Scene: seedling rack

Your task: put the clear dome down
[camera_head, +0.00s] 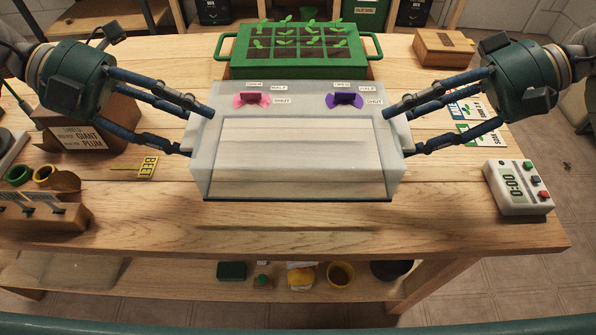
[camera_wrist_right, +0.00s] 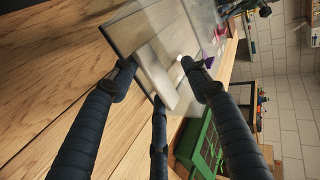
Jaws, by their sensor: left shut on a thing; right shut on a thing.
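The clear dome (camera_head: 300,187) is a see-through box-shaped lid in the middle of the head view, with a pink vent knob (camera_head: 252,98) and a purple vent knob (camera_head: 344,99) on top. It appears level and above the wooden table, with a faint shadow in front of it. My left gripper (camera_head: 200,132) is shut on its left side. My right gripper (camera_head: 398,132) is shut on its right side. In the right wrist view, the fingers close around a pale grip on the dome's side (camera_wrist_right: 163,83). The green seedling tray (camera_head: 300,73) stands uncovered behind the dome.
A timer (camera_head: 518,187), seed packets (camera_head: 480,133) and a wooden box (camera_head: 443,48) are at right. The table's front strip is clear.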

